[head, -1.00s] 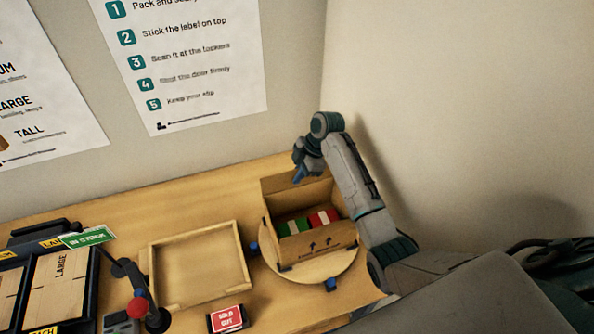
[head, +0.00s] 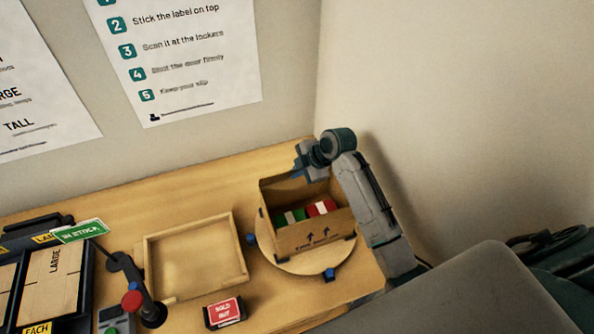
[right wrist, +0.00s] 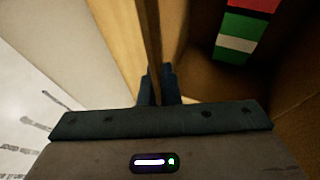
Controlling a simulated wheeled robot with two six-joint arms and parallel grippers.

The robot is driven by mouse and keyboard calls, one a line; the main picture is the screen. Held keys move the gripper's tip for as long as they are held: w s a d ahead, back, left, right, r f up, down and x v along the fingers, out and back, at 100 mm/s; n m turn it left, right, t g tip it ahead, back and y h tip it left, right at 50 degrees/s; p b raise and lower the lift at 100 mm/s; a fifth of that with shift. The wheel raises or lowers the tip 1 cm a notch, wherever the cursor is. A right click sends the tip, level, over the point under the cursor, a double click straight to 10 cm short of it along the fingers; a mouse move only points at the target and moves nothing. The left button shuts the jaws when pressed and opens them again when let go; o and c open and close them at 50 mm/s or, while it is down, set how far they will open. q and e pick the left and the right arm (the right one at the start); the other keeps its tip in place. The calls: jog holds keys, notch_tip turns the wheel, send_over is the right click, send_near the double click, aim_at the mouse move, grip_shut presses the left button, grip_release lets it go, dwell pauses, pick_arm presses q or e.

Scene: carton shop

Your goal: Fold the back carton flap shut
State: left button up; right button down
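The open carton (head: 312,238) stands on a round turntable (head: 292,262), with green, white and red goods (head: 319,208) inside. Its back flap (head: 277,191) stands up at the rear. My right gripper (head: 302,172) is at the top of that flap, at the carton's back right. In the right wrist view, the fingers (right wrist: 158,84) are close together, with the thin flap edge (right wrist: 154,35) between them. The goods (right wrist: 236,42) show at the upper right there. The fingertips are partly hidden in the head view. My left gripper is not in view.
An empty wooden tray (head: 195,257) lies left of the turntable. A red "sold out" sign (head: 225,311) stands in front. Further left are a red-knobbed device (head: 132,300) and a carton rack (head: 52,285). The wall is close on the right.

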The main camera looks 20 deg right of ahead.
jog(key=c, duration=2.1)
grip_release()
jog(key=o, duration=0.5)
jog(key=shift+c, duration=0.2)
jog(key=shift+r, duration=0.15)
jog(key=p+v, duration=0.4)
jog(key=v, duration=0.3)
jog(key=shift+d+r, duration=0.1)
